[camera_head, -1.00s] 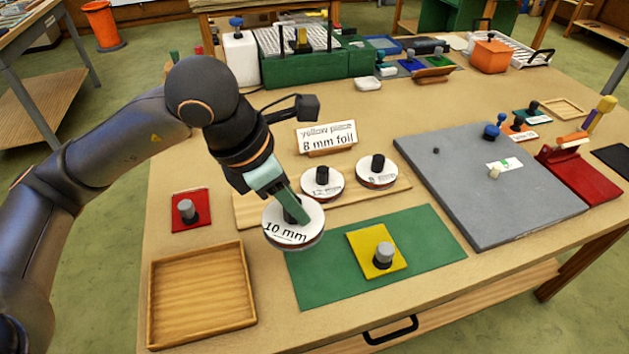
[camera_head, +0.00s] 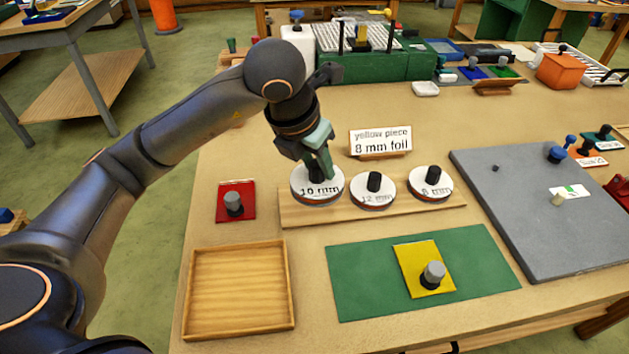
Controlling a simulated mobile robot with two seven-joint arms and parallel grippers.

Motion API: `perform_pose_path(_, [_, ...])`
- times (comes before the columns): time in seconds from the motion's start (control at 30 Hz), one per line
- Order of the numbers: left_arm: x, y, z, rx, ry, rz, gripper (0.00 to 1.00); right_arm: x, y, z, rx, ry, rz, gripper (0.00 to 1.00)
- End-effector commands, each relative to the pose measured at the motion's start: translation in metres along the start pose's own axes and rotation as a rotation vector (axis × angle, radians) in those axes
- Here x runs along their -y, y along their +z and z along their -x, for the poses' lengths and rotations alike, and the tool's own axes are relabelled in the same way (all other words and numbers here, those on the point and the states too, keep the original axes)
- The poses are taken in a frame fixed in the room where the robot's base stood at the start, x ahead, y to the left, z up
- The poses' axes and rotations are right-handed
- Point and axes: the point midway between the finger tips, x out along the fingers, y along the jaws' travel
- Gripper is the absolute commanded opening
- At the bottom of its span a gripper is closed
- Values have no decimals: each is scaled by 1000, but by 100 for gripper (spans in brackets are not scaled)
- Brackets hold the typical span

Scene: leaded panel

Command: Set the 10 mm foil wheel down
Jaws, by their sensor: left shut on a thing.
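The 10 mm foil wheel (camera_head: 317,190) is a white-topped disc with a dark knob. It is at the left end of the wooden board (camera_head: 300,216), in line with the 12 mm wheel (camera_head: 372,192) and the 8 mm wheel (camera_head: 431,184). My left gripper (camera_head: 319,170) is above the 10 mm wheel and shut on its knob, which the fingers partly hide. The wheel looks level and appears to be at the board; I cannot tell whether it bears on it. My right gripper does not show.
A card (camera_head: 380,140) reading "yellow piece 8 mm foil" stands behind the wheels. A red piece (camera_head: 236,202) lies left of the board. In front are an empty wooden tray (camera_head: 188,290) and a green mat (camera_head: 361,285) with a yellow piece (camera_head: 418,262). A grey slab (camera_head: 545,220) lies right.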

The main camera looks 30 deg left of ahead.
Motion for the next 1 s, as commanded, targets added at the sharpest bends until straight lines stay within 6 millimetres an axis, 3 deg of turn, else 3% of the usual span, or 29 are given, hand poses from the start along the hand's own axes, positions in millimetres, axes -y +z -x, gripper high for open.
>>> perform_pose_path(0.03, [-7, -2, -13, -9, 0, 3, 0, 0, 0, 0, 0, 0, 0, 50])
perform_pose_path(0.2, [-23, 1, -41, -5, -1, -1, 0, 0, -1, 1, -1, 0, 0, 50])
perform_pose_path(0.6, [-35, -6, -81, -5, -3, -4, 0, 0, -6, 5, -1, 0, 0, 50])
perform_pose_path(1.0, [-34, -9, -91, 0, -3, -4, 0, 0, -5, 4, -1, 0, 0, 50])
